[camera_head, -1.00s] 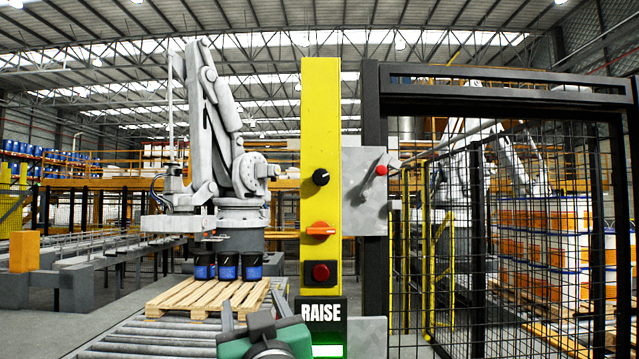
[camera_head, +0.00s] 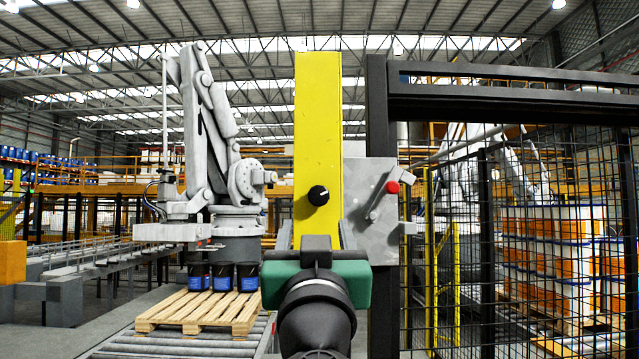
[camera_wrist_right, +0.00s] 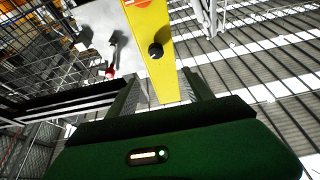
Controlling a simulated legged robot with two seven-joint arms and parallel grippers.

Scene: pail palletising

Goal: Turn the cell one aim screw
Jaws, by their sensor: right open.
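A yellow post (camera_head: 318,110) stands in front of me with a black knob (camera_head: 318,195) bearing a white mark. I cannot tell whether this knob is the aim screw. My right gripper (camera_head: 315,230) is in front of the post, just below the knob, and its green body hides the post's lower part. In the right wrist view, the open, empty fingers (camera_wrist_right: 163,88) stand either side of the post's end, with the knob (camera_wrist_right: 156,51) beyond them, apart from both. My left gripper is not in view.
A grey plate with a red-tipped lever (camera_head: 392,187) is right of the post, beside a black mesh fence (camera_head: 550,230). Behind, a white palletising robot (camera_head: 215,130) stands over dark pails (camera_head: 221,275) on a wooden pallet (camera_head: 190,308) on rollers.

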